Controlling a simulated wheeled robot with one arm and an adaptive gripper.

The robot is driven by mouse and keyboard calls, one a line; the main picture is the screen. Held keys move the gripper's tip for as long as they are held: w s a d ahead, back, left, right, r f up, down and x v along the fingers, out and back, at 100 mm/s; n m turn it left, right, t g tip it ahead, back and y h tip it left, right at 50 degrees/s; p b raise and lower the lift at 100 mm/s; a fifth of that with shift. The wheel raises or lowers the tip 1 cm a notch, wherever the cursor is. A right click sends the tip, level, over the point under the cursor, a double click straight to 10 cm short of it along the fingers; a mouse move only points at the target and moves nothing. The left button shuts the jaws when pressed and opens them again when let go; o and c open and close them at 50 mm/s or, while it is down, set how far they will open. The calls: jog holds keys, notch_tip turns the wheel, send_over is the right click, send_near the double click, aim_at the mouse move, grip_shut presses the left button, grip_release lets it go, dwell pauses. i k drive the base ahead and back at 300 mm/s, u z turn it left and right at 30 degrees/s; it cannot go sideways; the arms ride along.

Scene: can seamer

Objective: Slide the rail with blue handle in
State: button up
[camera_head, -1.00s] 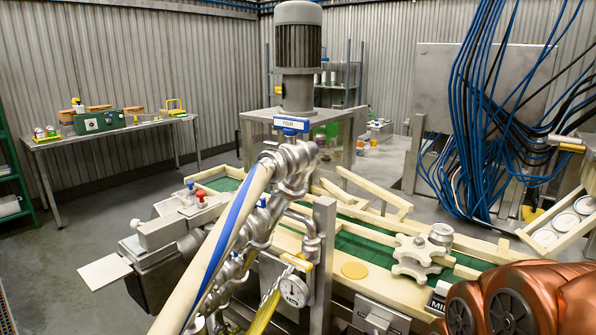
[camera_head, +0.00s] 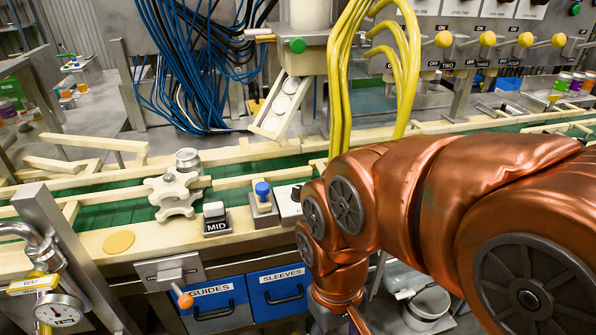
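A blue handle (camera_head: 262,190) stands upright on a small light block at the front edge of the conveyor, right of the block marked MID (camera_head: 215,217). Light guide rails (camera_head: 235,180) run along the green belt (camera_head: 130,212); I cannot tell for sure which rail the blue handle belongs to. My copper arm fills the right side and covers part of the conveyor just right of the handle. My gripper is not visible; the arm's lower end runs down out of the picture.
A white star wheel (camera_head: 172,194) and a metal can (camera_head: 188,160) sit at the belt. Blue drawers GUIDES (camera_head: 212,302) and SLEEVES (camera_head: 282,290) are below. Yellow hoses (camera_head: 345,80) hang behind my arm. A pressure gauge (camera_head: 58,309) is at the lower left.

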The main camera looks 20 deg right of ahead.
aim_at(267, 184)
jog(key=u, duration=1.45)
jog(key=i, duration=0.35)
jog(key=u, duration=0.4)
